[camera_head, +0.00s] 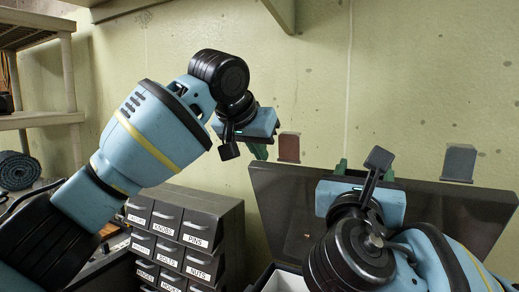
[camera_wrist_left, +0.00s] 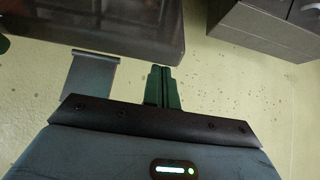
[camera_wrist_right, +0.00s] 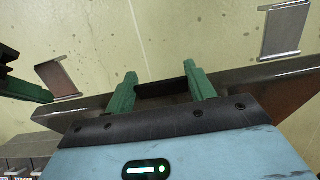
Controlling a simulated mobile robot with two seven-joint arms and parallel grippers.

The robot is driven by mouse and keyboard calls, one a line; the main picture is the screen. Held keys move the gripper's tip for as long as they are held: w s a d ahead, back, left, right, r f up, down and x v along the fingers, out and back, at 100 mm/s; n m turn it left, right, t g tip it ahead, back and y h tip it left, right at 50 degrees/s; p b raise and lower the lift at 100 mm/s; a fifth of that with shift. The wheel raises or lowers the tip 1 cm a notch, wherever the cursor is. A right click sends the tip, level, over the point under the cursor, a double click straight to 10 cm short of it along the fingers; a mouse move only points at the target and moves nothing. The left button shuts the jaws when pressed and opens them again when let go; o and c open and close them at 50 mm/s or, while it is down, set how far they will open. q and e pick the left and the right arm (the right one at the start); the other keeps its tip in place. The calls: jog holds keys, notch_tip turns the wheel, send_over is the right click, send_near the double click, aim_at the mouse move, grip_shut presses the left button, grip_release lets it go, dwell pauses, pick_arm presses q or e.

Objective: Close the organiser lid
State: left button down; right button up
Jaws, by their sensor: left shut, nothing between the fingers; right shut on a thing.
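The organiser lid (camera_head: 437,204) is a dark panel standing open against the wall, with a latch tab (camera_head: 289,147) on the left of its top edge and another (camera_head: 458,162) on the right. My right gripper (camera_head: 366,170) is shut on the lid's top edge, its fingers either side of a dark raised part that shows in the right wrist view (camera_wrist_right: 162,90). My left gripper (camera_head: 260,152) is shut and empty, just left of the left latch tab. In the left wrist view its fingertips (camera_wrist_left: 161,72) are together near the lid's corner. The organiser's body (camera_head: 284,281) is mostly hidden by my right arm.
A dark drawer cabinet (camera_head: 235,243) with labelled drawers stands left of the organiser. A shelf unit (camera_head: 72,95) with a rolled mat (camera_head: 18,171) is at far left. The green wall (camera_head: 420,70) is close behind the lid.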

pick_arm(q)
jog(key=shift+s+a+f, duration=0.2)
jog(key=shift+s+f, duration=0.05)
jog(key=shift+s, duration=0.2)
jog(key=shift+s+a+f, duration=0.15)
jog(key=shift+s+f, duration=0.05)
jog(key=shift+s, duration=0.25)
pick_arm(e)
jog(key=shift+d+r, duration=0.1)
jog(key=shift+d, duration=0.1)
jog(key=o, duration=1.1)
pick_arm(q)
jog(key=shift+w+a, duration=0.1)
pick_arm(e)
jog(key=shift+o, duration=1.4)
jog(key=shift+a, duration=0.15)
pick_arm(q)
jog(key=shift+r, duration=0.1)
pick_arm(e)
jog(key=shift+s, duration=0.1)
